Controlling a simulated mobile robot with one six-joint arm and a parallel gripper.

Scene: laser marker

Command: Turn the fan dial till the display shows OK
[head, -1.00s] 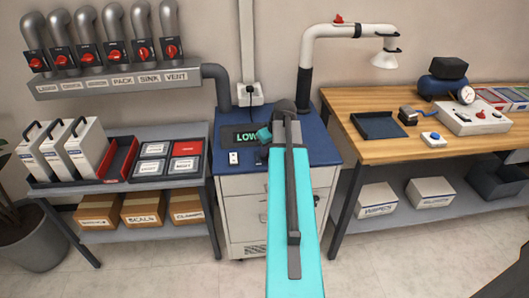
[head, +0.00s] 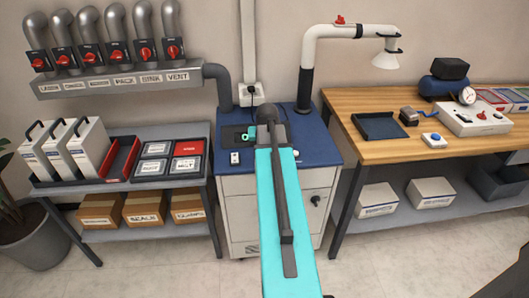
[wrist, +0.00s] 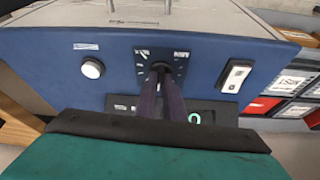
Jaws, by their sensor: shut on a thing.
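The fan dial (wrist: 158,65) is a dark knob on a small black scale plate in the blue panel (wrist: 110,85), seen in the wrist view. My gripper (wrist: 161,74) has its two dark fingers close together on the dial. The display (wrist: 224,107) lies nearer my wrist and is partly covered by the fingers. One round green character shows on it; the rest of its reading is hidden.
On the panel, a round white button (wrist: 92,68) and a white rocker switch (wrist: 236,76) flank the dial. In the head view, a shelf with trays (head: 122,158) stands left and a wooden bench (head: 350,102) right. A white extraction arm (head: 307,70) rises behind.

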